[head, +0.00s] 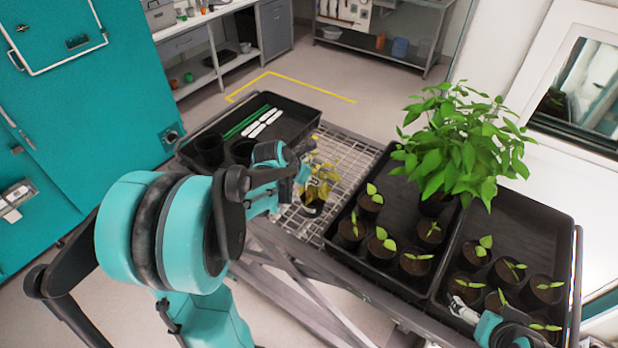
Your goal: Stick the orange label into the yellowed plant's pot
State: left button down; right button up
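The yellowed plant (324,170) stands in a small black pot (312,207) on the wire mesh top of the cart. My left gripper (304,174) is at the plant's left side, close to its leaves and above the pot rim. Its fingers are small and overlap the leaves, so I cannot tell whether they are open or hold anything. My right gripper (460,306) is low at the right, over the seedling pots of the right tray; its finger state is unclear. I cannot make out an orange label in this view.
A black tray (290,108) at the back holds white labels (263,122), green stakes (246,122) and empty black pots (209,150). Two seedling trays (385,165) (540,222) and a tall leafy green plant (458,145) fill the right. Bare wire mesh (345,155) surrounds the yellowed plant.

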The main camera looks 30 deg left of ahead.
aim_at(308, 191)
pick_arm(q)
jog(key=shift+f, duration=0.35)
dwell(0.6)
jog(key=shift+f+b, duration=0.7)
jog(key=shift+b, duration=0.15)
jog(key=shift+w+f+b, duration=0.1)
jog(key=shift+f+b, duration=2)
jog(key=shift+b, duration=0.1)
dwell(2.4)
jog(key=c, duration=1.3)
grip_release()
